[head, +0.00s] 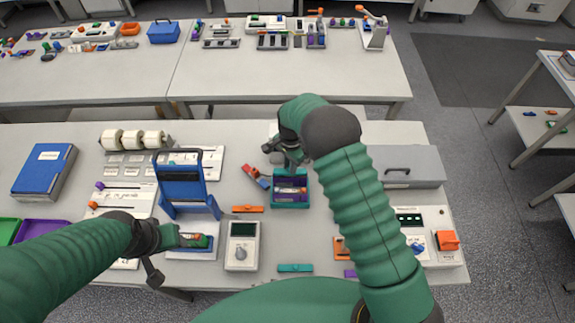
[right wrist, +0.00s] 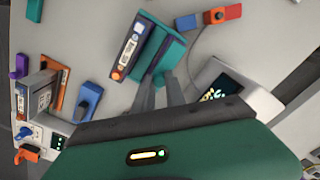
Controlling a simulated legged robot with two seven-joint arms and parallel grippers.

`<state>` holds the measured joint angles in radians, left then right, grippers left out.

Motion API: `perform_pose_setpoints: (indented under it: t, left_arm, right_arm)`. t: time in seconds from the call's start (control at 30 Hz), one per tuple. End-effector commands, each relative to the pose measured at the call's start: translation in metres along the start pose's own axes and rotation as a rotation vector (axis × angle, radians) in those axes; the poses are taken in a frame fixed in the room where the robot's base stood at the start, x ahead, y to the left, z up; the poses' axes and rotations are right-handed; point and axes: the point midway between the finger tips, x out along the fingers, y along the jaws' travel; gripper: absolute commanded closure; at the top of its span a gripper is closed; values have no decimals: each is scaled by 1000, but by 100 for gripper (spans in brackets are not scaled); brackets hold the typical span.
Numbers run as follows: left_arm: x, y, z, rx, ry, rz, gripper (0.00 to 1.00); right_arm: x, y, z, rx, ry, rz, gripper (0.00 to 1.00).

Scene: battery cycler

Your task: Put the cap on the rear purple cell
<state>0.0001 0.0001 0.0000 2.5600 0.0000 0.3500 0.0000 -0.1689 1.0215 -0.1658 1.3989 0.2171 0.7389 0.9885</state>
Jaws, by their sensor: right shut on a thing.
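A teal open box (head: 277,200) stands near the middle of the table and holds purple cells (head: 291,195). In the right wrist view the box (right wrist: 180,50) shows a labelled cell (right wrist: 133,45) with an orange end on its front side; the rear cell is largely hidden. My right gripper (head: 292,166) is at the rear wall of the box; its grey fingers (right wrist: 158,80) are close together on a small thing I cannot make out clearly. No cap can be told apart. My left gripper (head: 172,238) is at the front left, by a red and green object (head: 195,241).
A red and blue piece (head: 257,177) lies left of the box. A handheld meter (head: 242,258) and a blue frame (head: 182,180) stand further left. A grey case (head: 410,165) and white instrument (head: 415,240) are on the right. Orange and teal bars (head: 295,268) lie around.

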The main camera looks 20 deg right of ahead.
Motion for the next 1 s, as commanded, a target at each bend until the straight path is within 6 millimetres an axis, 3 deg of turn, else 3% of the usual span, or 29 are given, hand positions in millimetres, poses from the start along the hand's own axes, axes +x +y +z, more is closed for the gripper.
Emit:
perform_pose_setpoints:
  t: [0.87, 0.9, 1.0]
  left_arm:
    - [7, 0, 2, 0, 0, 0, 55]
    - [7, 0, 2, 0, 0, 0, 55]
    - [7, 0, 2, 0, 0, 0, 55]
  right_arm:
    - [8, 1, -2, 0, 1, 1, 100]
    - [8, 1, -2, 0, 1, 1, 79]
    - [8, 1, -2, -1, 2, 1, 66]
